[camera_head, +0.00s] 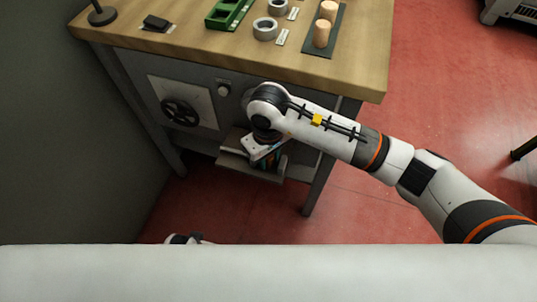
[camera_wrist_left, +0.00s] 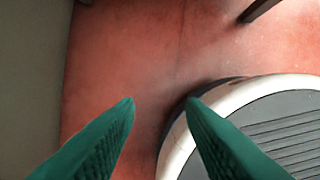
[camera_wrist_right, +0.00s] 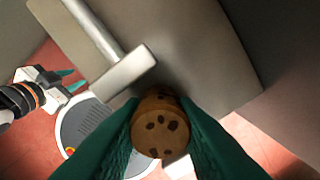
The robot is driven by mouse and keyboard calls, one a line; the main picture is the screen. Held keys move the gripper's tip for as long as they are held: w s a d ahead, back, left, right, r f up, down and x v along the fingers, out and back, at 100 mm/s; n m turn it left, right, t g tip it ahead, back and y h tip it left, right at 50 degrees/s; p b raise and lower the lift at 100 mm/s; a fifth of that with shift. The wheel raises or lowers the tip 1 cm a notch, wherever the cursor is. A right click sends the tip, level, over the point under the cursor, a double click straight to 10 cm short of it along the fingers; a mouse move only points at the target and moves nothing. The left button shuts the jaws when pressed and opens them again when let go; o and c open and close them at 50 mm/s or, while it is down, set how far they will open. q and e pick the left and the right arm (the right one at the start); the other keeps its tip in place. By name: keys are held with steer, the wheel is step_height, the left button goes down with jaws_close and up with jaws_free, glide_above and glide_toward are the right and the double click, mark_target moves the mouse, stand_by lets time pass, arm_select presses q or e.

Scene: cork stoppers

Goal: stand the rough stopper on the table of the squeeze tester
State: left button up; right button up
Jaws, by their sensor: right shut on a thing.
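The rough stopper (camera_wrist_right: 158,127), brown cork with dark pits, is between the green fingers of my right gripper (camera_wrist_right: 160,138), which is shut on it. In the head view my right gripper (camera_head: 268,158) is at a low grey shelf (camera_head: 238,163) on the bench front; the stopper is hidden there. A grey shaft with a flat crosspiece (camera_wrist_right: 124,73) is just beyond the stopper in the right wrist view. It may be part of the squeeze tester; I cannot tell. My left gripper (camera_wrist_left: 158,103) is open and empty above the red floor.
The wooden bench top (camera_head: 350,72) carries two pale stoppers on a dark tray (camera_head: 335,42), grey rings (camera_head: 265,29) and a green holder (camera_head: 228,12). A black handwheel (camera_head: 180,113) sits on the bench front. A grey wall (camera_head: 60,140) stands at the left.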

arm_select(q)
steer(key=shift+r, duration=0.1)
arm_select(e)
steer(key=shift+f, duration=0.1)
steer(key=o, duration=0.9)
arm_select(q)
steer(key=shift+w+r, duration=0.2)
steer(key=shift+r, duration=0.1)
arm_select(e)
steer(key=shift+r, duration=0.25)
arm_select(q)
steer(key=s+f, duration=0.1)
steer(key=f, duration=0.1)
steer(key=s+f+p, duration=0.1)
steer(key=shift+a+f, duration=0.15)
steer(key=shift+f, duration=0.2)
arm_select(e)
step_height(320, 180, up, 12)
steer(key=shift+f, duration=0.1)
